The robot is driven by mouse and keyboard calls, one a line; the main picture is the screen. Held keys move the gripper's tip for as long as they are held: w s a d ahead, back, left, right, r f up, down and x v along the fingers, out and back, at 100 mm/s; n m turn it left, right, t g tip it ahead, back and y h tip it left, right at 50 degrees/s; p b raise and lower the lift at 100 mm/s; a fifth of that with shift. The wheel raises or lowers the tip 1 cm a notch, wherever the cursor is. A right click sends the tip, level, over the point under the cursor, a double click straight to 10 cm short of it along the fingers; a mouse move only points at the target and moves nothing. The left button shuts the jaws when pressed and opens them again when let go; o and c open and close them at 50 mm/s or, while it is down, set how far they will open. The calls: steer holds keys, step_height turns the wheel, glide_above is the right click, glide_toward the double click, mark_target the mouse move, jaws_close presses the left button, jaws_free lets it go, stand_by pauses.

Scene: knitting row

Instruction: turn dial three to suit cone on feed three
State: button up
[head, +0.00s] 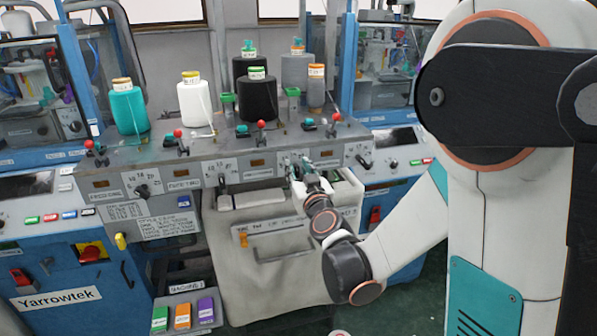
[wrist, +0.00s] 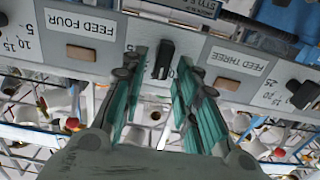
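Dial three (wrist: 163,62) is a small black knob on the grey panel, between the FEED THREE label (wrist: 238,60) and the FEED FOUR label (wrist: 78,22), which appear upside down in the wrist view. My gripper (wrist: 162,70) is open, with one teal finger pad on each side of the knob and a visible gap between them. The fingers hide most of its scale; I cannot read its setting. In the head view my gripper (head: 294,166) is at the panel front and hides this dial. A black cone (head: 257,99) stands above feed three; its tag is too small to read.
A teal cone (head: 128,110) and a white cone (head: 194,104) stand to the left. A grey-brown cone (head: 316,88) stands to the right, with more cones behind. Red-knobbed levers (head: 178,136) line the panel top. Another dial (wrist: 303,95) is at the wrist view's right edge.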

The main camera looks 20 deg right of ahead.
jaws_close()
steer(key=shift+m, duration=0.4)
steer(key=shift+d+f+m+b, duration=0.15)
steer(key=shift+m+b, duration=0.15)
steer(key=shift+m, duration=0.85)
steer(key=shift+d+r+m+b, duration=0.15)
steer(key=shift+m+b, duration=0.2)
steer(key=shift+m, duration=0.75)
steer(key=shift+d+f+m+b, duration=0.15)
steer(key=shift+m+b, duration=0.15)
steer(key=shift+m, duration=0.85)
steer(key=shift+o, duration=2)
jaws_free()
